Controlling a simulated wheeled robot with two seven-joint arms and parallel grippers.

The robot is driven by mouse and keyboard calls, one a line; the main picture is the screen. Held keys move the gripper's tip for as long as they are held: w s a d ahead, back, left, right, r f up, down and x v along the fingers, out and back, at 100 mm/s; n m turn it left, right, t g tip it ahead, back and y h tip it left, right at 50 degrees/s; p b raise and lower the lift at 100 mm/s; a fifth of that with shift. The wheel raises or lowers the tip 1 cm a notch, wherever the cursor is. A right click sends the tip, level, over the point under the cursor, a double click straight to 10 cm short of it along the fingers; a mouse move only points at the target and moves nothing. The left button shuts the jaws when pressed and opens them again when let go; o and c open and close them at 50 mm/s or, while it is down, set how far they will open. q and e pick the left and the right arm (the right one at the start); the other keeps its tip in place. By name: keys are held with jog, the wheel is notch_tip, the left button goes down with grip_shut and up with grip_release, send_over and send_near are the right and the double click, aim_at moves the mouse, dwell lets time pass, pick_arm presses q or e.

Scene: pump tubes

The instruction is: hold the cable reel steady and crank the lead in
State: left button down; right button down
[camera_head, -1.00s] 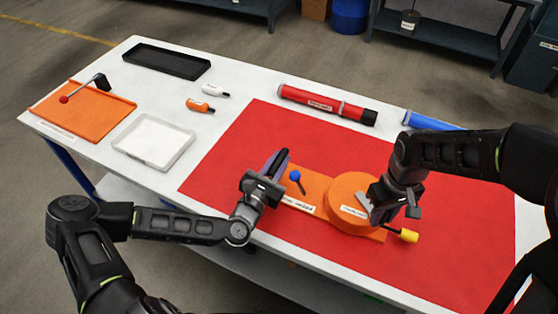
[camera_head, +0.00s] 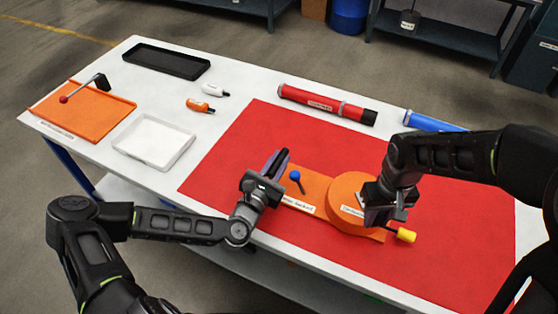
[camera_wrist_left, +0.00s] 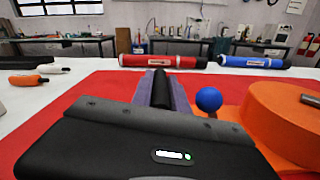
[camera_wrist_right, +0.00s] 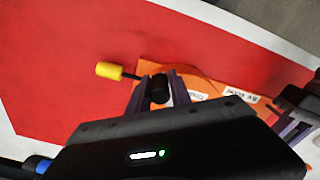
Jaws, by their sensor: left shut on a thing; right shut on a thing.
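The orange cable reel (camera_head: 352,187) lies on the red mat, a round drum on a flat base plate (camera_head: 313,189). A blue ball knob (camera_head: 295,175) stands on the plate. A yellow lead end (camera_head: 406,236) sticks out at the drum's near right; it also shows in the right wrist view (camera_wrist_right: 109,70). My left gripper (camera_head: 274,166) is shut on a black upright grip (camera_wrist_left: 161,88) at the plate's left end. My right gripper (camera_head: 378,214) is over the drum, its purple fingers shut on the black crank knob (camera_wrist_right: 159,88). It hides part of the crank and drum.
A red tube (camera_head: 325,104) and a blue tube (camera_head: 432,121) lie behind the mat (camera_head: 235,140). To the left are a white tray (camera_head: 153,141), a black tray (camera_head: 165,60), two small bottles and an orange board with a lever (camera_head: 85,110).

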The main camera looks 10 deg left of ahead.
jog(key=shift+s+f, duration=0.1)
jog(key=shift+f, duration=0.05)
jog(key=shift+s+a+m, duration=0.2)
jog(key=shift+a+m, duration=0.3)
jog(key=shift+m, duration=0.3)
jog(key=shift+s+a+m, duration=0.15)
jog(key=shift+a+m, duration=0.45)
jog(key=shift+m, duration=0.2)
jog(key=shift+a+m, duration=0.55)
jog(key=shift+m, duration=0.25)
